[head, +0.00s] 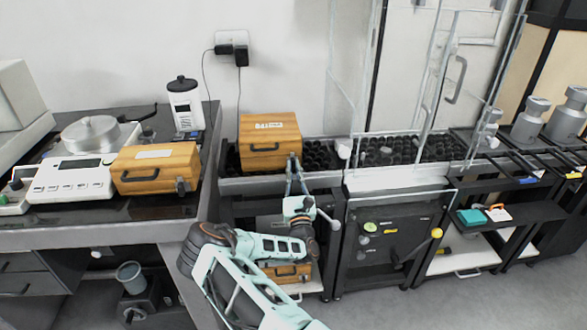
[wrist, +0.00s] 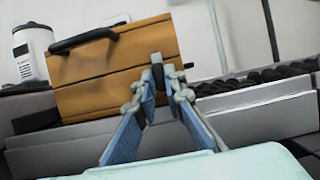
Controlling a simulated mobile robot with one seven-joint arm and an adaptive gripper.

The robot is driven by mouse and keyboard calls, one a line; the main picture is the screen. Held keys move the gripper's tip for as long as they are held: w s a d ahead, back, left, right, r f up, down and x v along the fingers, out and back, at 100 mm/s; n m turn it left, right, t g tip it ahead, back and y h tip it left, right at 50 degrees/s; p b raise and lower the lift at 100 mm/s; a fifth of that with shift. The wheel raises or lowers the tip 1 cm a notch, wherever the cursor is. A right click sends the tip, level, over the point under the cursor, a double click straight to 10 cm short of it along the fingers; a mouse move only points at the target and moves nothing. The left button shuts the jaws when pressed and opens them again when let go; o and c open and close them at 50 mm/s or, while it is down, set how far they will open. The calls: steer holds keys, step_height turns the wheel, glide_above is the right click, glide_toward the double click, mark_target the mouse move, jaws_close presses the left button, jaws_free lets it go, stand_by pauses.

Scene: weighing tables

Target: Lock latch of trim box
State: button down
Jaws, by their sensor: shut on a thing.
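A wooden box (head: 270,135) with a pale label on its lid, too small to read surely, sits at the back on the middle table; its lid looks closed. It fills much of the wrist view (wrist: 110,72), where its dark handle (wrist: 84,40) shows. My gripper (head: 293,167) reaches up to the box's front right side. In the wrist view my gripper (wrist: 160,82) has its fingertips shut on the small dark latch (wrist: 158,74). The fingers partly hide the latch, so I cannot tell whether it is locked.
A second wooden box (head: 156,167) stands on the left table beside a scale (head: 72,176) and a white canister (head: 185,104). A third wooden box (head: 290,272) lies on the shelf below, partly behind my arm. A glass-sided enclosure (head: 400,180) stands right of the gripper.

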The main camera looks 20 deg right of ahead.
stand_by(0.3)
steer(key=c, duration=2.3)
jaws_free()
steer(key=v, duration=1.2)
